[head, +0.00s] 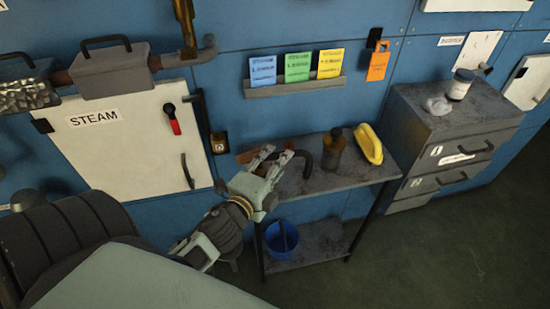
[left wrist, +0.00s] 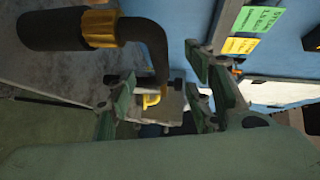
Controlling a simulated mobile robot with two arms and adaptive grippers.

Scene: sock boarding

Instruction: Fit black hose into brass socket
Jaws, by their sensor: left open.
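A black hose (left wrist: 155,50) shows large in the left wrist view, with a thick sleeve, a brass-coloured collar (left wrist: 100,27) and a bend. In the head view a dark curved piece of it (head: 304,160) shows at the table, just right of my left gripper (head: 276,157). My left gripper (left wrist: 165,92) is open, its fingers on either side of the hose's downward end in the wrist picture. I cannot tell whether they touch it. A small brass-coloured fitting (head: 218,143), seemingly the socket, is on the blue wall left of the gripper. My right gripper is out of view.
The metal table (head: 345,178) also bears a brown bottle (head: 333,149) and a yellow object (head: 368,144). A blue bucket (head: 281,240) stands on its lower shelf. A grey drawer cabinet (head: 455,125) is at right. A white STEAM panel (head: 125,150) is at left.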

